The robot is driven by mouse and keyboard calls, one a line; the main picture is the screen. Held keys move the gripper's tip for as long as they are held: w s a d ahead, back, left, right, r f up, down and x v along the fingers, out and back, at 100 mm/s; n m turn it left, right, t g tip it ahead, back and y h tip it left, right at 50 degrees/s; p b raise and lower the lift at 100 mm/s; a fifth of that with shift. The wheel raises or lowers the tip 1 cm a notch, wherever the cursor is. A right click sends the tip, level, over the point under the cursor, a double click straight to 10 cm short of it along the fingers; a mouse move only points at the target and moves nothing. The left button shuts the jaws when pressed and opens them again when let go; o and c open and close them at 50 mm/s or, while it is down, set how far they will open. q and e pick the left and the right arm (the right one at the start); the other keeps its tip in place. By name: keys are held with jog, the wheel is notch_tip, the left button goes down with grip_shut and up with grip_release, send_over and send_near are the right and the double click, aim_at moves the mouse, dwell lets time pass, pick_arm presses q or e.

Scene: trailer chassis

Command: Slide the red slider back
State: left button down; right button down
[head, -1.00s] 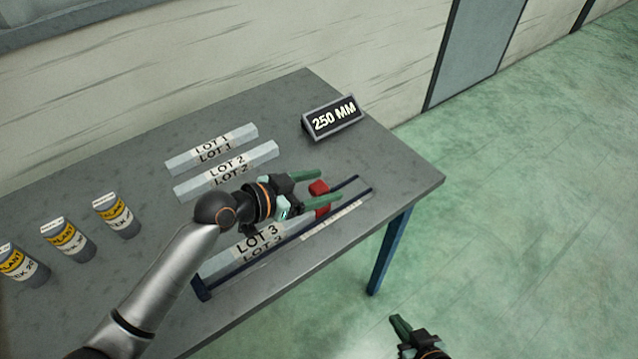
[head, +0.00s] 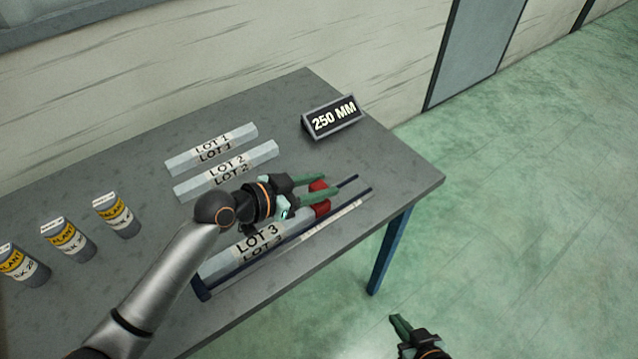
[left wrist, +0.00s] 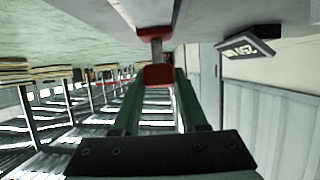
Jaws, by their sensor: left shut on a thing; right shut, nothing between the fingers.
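The red slider (head: 321,208) sits on the dark blue-railed frame (head: 203,288) near the front edge of the table, towards its right end. Its raised red knob is between the green fingers of my left gripper (head: 331,184), which is shut on it. The left wrist view shows the red knob (left wrist: 158,75) between the fingertips, with a stem behind it leading to a red base. The fingers partly hide the slider in the head view. My right gripper (head: 402,326) is shut and empty, low at the right over the floor, away from the table.
The LOT 3 bar (head: 256,243) lies in the frame beside the slider. LOT 2 (head: 226,171) and LOT 1 (head: 211,151) bars lie behind. A 250 MM sign (head: 333,119) stands at the back right. Labelled canisters (head: 118,215) stand at the left.

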dwell(0.8)
pick_arm(q)
jog(key=w+d, duration=0.1)
jog(key=d, duration=0.1)
jog(key=w+d+b, duration=0.1)
jog(key=w+d, duration=0.1)
jog(key=w+d+b, duration=0.1)
jog(key=w+d, duration=0.1)
jog(key=shift+d+f, duration=0.1)
jog(key=shift+d, duration=0.3)
jog(key=shift+w+d, duration=0.2)
jog(key=shift+d, duration=0.05)
jog(key=shift+r, duration=0.2)
jog(key=c, duration=0.8)
grip_release()
jog(key=shift+d, duration=0.1)
jog(key=shift+o, duration=1.4)
jog(key=shift+w+d+f, duration=0.1)
jog(key=shift+w, duration=0.05)
jog(key=shift+o, duration=0.4)
